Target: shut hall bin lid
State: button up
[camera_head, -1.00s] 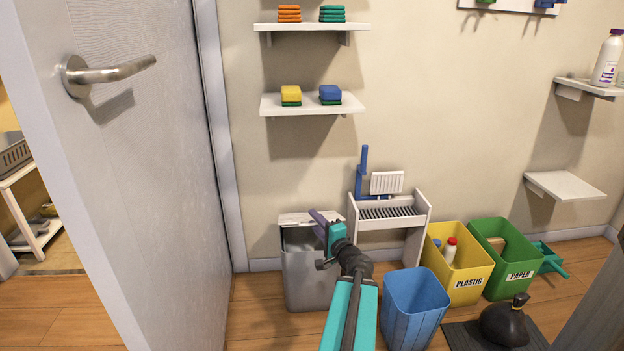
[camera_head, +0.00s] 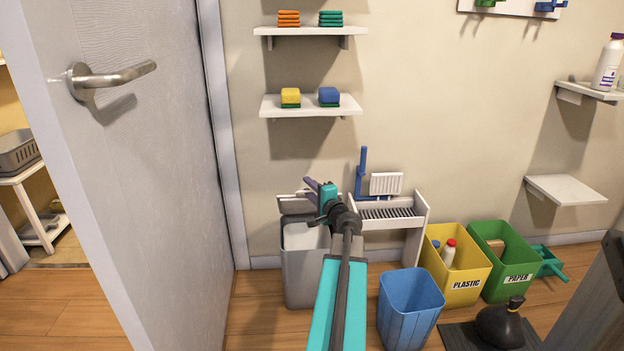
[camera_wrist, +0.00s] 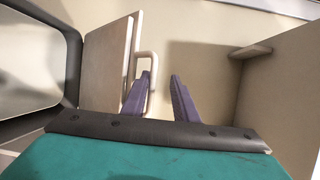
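The grey hall bin (camera_head: 304,268) stands by the wall, right of the door. Its lid (camera_head: 296,204) is raised at the back, and the bin's opening shows below it. My gripper (camera_head: 318,186) is above the bin's back right side, beside the lid. In the wrist view the lid (camera_wrist: 105,62) stands as a pale panel with a white loop handle (camera_wrist: 153,62) on its edge. My purple fingers (camera_wrist: 160,78) are apart. The left finger overlaps the handle in the picture; whether it touches cannot be told. The bin's dark rim (camera_wrist: 72,60) shows at the left.
A white rack (camera_head: 421,215) stands close to the right of the bin. A blue bin (camera_head: 410,310), a yellow plastic bin (camera_head: 466,280) and a green paper bin (camera_head: 514,268) stand further right. The open door (camera_head: 150,180) is at the left. Shelves (camera_head: 312,107) hang above.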

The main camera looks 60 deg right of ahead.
jog(key=shift+w+d+r+p, duration=0.4)
jog(key=shift+d+r, duration=0.1)
jog(key=shift+d, duration=0.1)
jog(key=shift+w+d+r+p, duration=0.3)
jog(key=shift+d+r+p, duration=0.15)
jog(key=shift+d, duration=0.15)
jog(key=shift+s, duration=0.1)
grip_shut()
jog(key=shift+s+r+n+p, duration=0.15)
jog(key=shift+s+n+p, duration=0.2)
jog(key=shift+s, duration=0.2)
jog(key=shift+s+a+n+g+y+p, duration=0.2)
jog(key=shift+s+n+y+p, duration=0.2)
jog(key=shift+s, duration=0.2)
jog(key=shift+s+a+n+g+y+p, duration=0.15)
jog(key=shift+s+n+y+p, duration=0.2)
jog(key=shift+s+p, duration=0.2)
jog(key=shift+s+a, duration=0.1)
